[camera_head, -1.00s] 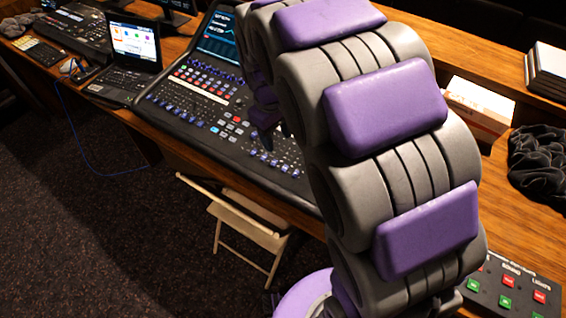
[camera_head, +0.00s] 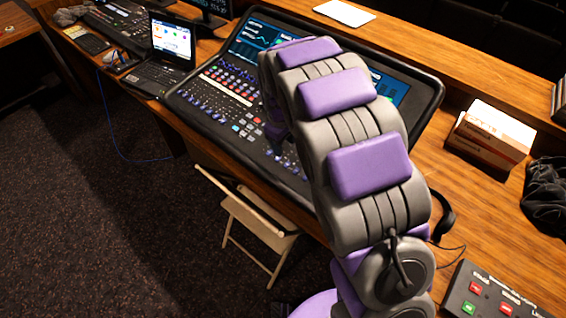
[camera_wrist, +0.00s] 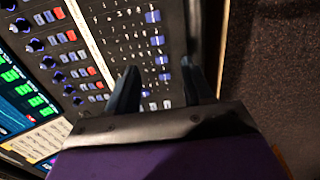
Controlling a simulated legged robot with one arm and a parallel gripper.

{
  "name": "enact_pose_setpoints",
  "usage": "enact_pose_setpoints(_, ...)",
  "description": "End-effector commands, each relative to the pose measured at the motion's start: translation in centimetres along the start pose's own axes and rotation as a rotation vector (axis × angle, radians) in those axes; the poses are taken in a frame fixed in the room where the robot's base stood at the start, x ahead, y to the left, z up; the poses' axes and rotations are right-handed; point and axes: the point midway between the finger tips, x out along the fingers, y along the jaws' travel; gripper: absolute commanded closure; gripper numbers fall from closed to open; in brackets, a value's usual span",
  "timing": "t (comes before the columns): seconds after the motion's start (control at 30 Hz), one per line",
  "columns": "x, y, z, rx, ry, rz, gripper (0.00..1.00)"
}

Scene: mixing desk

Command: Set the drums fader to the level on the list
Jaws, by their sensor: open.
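The mixing desk (camera_head: 290,183) stands on the wooden table, with rows of knobs, coloured buttons, blue-capped faders and lit screens. In the wrist view its fader caps (camera_wrist: 160,58) lie in a line just beyond my gripper (camera_wrist: 160,84). My gripper is open, its two dark fingers apart and nothing between them that I can see held. In the head view my gripper (camera_head: 275,140) is over the right part of the desk, mostly hidden by my arm. I cannot read the fader labels, so I cannot tell which is drums. The list cannot be made out.
A laptop (camera_head: 172,45) stands left of the desk. A white sheet (camera_head: 344,12) lies behind it. A box (camera_head: 490,133), black cloth (camera_head: 545,200) and a button panel (camera_head: 495,295) are on the right. A folding chair (camera_head: 255,225) stands in front.

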Motion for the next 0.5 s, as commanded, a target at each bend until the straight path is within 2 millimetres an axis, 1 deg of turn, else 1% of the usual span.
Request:
enact_pose_setpoints(0.03, 1.2, 0.1, 0.2, 0.002, -0.001, -0.002, 0.49)
enact_pose_setpoints(0.17, 3.9, -0.2, -0.2, 0.001, -0.006, 0.001, 0.49)
enact_pose_setpoints(0.3, 6.6, -0.8, -1.0, 0.0, -0.011, 0.008, 0.49)
enact_pose_setpoints(0.4, 8.3, -1.1, -1.4, -0.001, -0.015, 0.01, 0.49)
enact_pose_setpoints(0.5, 9.5, -1.0, -1.3, -0.001, -0.014, 0.01, 0.49)
